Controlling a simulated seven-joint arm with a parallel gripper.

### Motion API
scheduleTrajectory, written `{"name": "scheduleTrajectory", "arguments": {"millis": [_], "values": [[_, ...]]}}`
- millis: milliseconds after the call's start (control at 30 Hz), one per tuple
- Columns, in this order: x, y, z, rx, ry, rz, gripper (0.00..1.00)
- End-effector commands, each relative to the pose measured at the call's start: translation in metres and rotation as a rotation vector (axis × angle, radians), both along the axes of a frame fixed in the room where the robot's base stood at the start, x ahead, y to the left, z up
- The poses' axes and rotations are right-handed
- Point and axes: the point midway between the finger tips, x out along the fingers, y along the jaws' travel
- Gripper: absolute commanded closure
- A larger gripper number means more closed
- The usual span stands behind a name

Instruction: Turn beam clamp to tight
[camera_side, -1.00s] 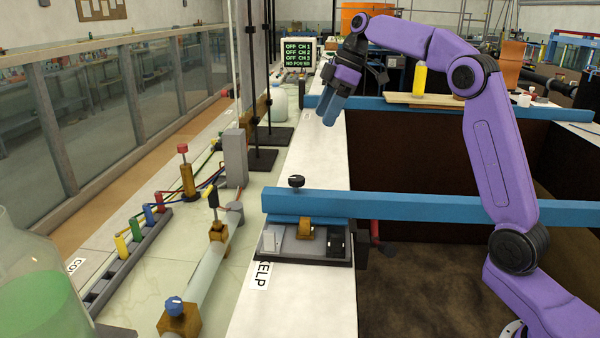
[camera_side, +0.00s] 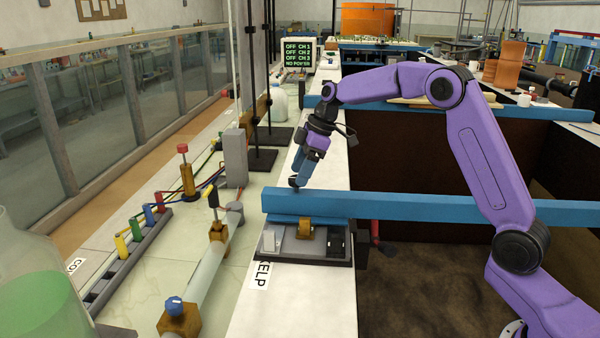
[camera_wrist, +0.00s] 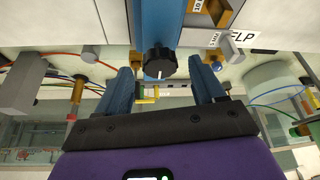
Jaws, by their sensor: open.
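The clamp knob (camera_wrist: 159,61) is black and round with a white pointer mark, on the blue beam (camera_side: 420,208) near its left end. In the wrist view the mark points down the picture, towards my gripper. My gripper (camera_wrist: 165,76) is open, with its blue fingertips on either side of the knob and a visible gap to each. In the side view my gripper (camera_side: 299,180) is tilted down at the beam's end, and its fingers mostly hide the knob.
Below the beam sits a grey block plate (camera_side: 318,257) on the white ledge. A pipe with a blue-knobbed valve (camera_side: 178,318) and a cable rack (camera_side: 125,262) stand left. A second blue beam (camera_side: 400,112) crosses behind. A dark pit lies right.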

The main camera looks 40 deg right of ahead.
Motion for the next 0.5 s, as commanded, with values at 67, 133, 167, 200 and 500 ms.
{"name": "scheduleTrajectory", "arguments": {"millis": [67, 133, 167, 200, 500], "values": [[0.0009, 0.0023, -0.006, 0.0, 0.001, 0.0, 0.31], [0.0014, 0.0032, -0.0087, 0.0, 0.001, 0.0, 0.31], [0.0015, 0.0035, -0.0094, 0.0, 0.001, 0.0, 0.31], [0.0016, 0.0037, -0.0099, 0.0, 0.001, 0.0, 0.31], [0.0017, 0.0036, -0.0099, 0.0, 0.0, 0.0, 0.51]]}}
